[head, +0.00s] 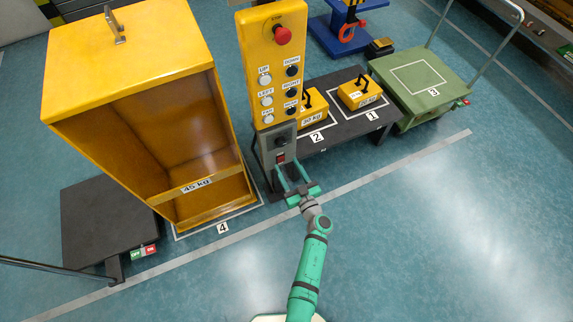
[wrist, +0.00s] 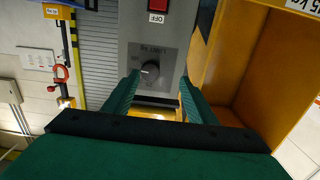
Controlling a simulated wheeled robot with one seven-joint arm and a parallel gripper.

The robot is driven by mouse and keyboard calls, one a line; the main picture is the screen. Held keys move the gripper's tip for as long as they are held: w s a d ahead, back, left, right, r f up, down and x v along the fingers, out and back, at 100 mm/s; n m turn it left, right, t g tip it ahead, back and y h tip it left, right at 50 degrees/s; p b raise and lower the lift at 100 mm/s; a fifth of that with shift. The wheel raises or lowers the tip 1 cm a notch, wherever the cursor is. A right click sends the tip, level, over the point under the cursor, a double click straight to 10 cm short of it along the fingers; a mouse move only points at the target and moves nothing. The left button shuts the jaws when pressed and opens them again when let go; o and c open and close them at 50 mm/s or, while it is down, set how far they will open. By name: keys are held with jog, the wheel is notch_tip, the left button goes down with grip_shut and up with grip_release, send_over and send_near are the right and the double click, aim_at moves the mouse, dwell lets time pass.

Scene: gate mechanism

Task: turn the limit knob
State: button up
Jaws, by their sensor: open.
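The limit knob (wrist: 150,70) is a dark round knob with a pale pointer on a grey panel (wrist: 183,33). In the wrist view it lies between my two green fingers, beyond their tips or level with them; I cannot tell which. In the head view the knob (head: 281,141) is on the grey lower part of the control post. My gripper (head: 291,170) is open and empty in front of the post, below the knob. It also shows in the wrist view (wrist: 158,88), with a finger on each side of the knob. No contact is visible.
A red switch (wrist: 158,4) is on the same panel. The yellow pendant (head: 272,60) above has buttons and a red stop button (head: 282,35). A tall yellow 45 kg box (head: 140,100) stands close left. A dark table (head: 345,130) holds yellow weights at right. Front floor is clear.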

jog(key=shift+v, duration=2.9)
jog(key=v, duration=1)
jog(key=shift+s, duration=0.35)
jog(key=shift+s+d+r, duration=0.1)
jog(key=shift+d, duration=0.05)
